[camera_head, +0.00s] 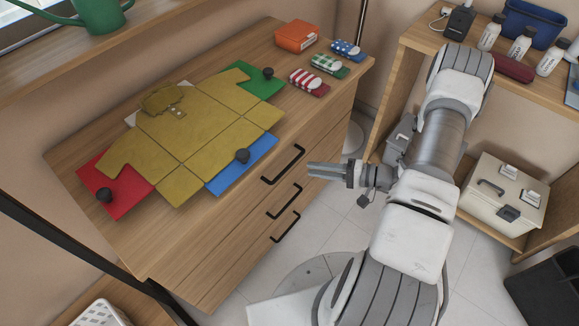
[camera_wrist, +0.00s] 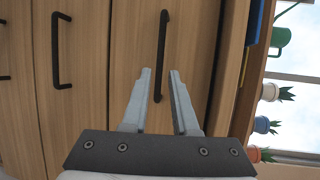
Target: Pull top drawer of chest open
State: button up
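The wooden chest (camera_head: 165,262) has three drawers with black bar handles. The top drawer's handle (camera_head: 283,165) is just under the chest's top edge. My gripper (camera_head: 312,170) is to the right of that handle in the head view, with its fingers pointing at the drawer front. In the wrist view, my gripper (camera_wrist: 160,72) is open and empty, and the top handle (camera_wrist: 162,56) lines up between the fingertips, seemingly a little beyond them. The top drawer (camera_wrist: 195,40) looks closed. The middle drawer's handle (camera_wrist: 61,50) is to the left in the wrist view.
A wooden shelf (camera_head: 400,75) with bottles and a beige case (camera_head: 502,198) stands to the right. Tiled floor shows in front of the chest.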

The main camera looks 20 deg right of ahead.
aim_at(290, 165)
jog(key=b+x, duration=0.1)
jog(key=x, duration=0.7)
jog(key=shift+w+a, duration=0.15)
grip_shut()
dwell(1.1)
